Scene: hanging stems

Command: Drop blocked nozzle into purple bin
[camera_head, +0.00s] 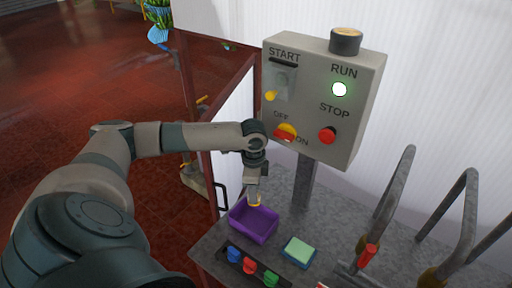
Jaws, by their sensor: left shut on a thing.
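The purple bin (261,234) sits open on the grey bench, left of its middle. My left gripper (254,200) points down over the bin's back left part. It is shut on a small yellowish piece, the nozzle (255,205), mostly hidden by the fingers. I cannot tell whether the nozzle touches the bin or hangs just above it. My right gripper is not in view.
A control box (322,100) on a post stands behind the bin. A dark rack (252,265) with blue, red and green pieces lies in front. A green-topped pad (299,251) sits to the right. Bent grey metal tubes (392,195) rise at right.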

